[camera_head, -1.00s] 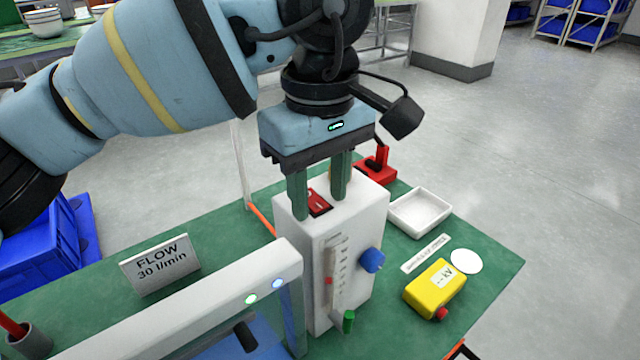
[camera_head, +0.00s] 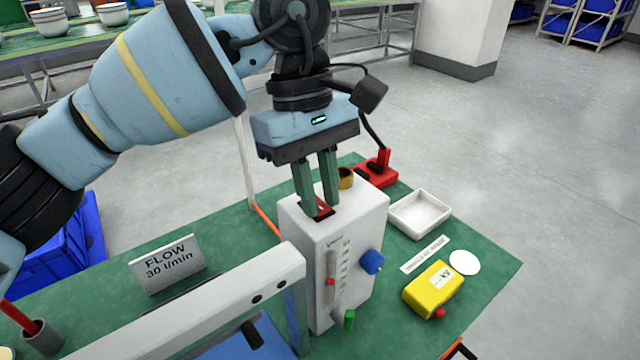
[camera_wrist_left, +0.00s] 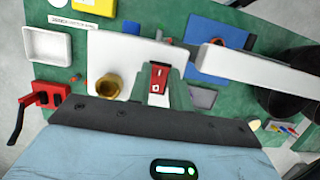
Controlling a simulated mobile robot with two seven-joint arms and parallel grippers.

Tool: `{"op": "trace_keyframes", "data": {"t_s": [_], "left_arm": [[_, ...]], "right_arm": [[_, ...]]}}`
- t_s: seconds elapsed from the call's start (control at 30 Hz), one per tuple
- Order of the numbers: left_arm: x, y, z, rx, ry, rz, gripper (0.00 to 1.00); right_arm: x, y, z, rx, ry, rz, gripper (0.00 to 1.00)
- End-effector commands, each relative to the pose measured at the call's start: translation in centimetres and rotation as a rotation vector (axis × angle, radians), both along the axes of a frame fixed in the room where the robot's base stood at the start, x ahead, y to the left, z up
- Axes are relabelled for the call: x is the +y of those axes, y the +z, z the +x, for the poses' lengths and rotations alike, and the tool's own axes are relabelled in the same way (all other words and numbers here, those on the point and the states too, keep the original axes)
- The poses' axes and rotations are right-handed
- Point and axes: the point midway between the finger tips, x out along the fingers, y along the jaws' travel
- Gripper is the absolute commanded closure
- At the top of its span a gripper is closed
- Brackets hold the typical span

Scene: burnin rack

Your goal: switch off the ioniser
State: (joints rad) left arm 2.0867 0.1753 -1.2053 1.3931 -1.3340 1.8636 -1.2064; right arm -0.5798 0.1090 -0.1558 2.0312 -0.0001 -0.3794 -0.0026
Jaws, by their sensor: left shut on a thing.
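The white unit (camera_head: 348,223) stands upright on the green table, with a red rocker switch (camera_head: 323,208) in its top. The white bar (camera_head: 215,300) in front has two dark indicator spots. My right gripper is not in view.
A brass cup (camera_head: 345,178) and a red socket block (camera_head: 377,172) stand behind the unit. A white tray (camera_head: 420,214), a yellow kV meter (camera_head: 434,289) and a white disc (camera_head: 465,262) lie to the right. A flow sign (camera_head: 168,264) stands left.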

Motion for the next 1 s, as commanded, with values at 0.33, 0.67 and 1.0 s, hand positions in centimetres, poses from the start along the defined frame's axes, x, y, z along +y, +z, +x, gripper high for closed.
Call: {"op": "trace_keyframes", "data": {"t_s": [0.33,0.67,1.0], "left_arm": [[0.0,0.1,0.0,-0.001,0.000,-0.002,0.58],[0.0,0.6,0.1,-0.002,0.001,-0.001,0.58],[0.7,5.5,1.1,-0.003,0.002,-0.002,0.58]], "right_arm": [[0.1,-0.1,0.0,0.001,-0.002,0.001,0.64],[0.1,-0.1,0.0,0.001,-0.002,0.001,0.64],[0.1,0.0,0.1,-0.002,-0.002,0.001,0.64]]}}
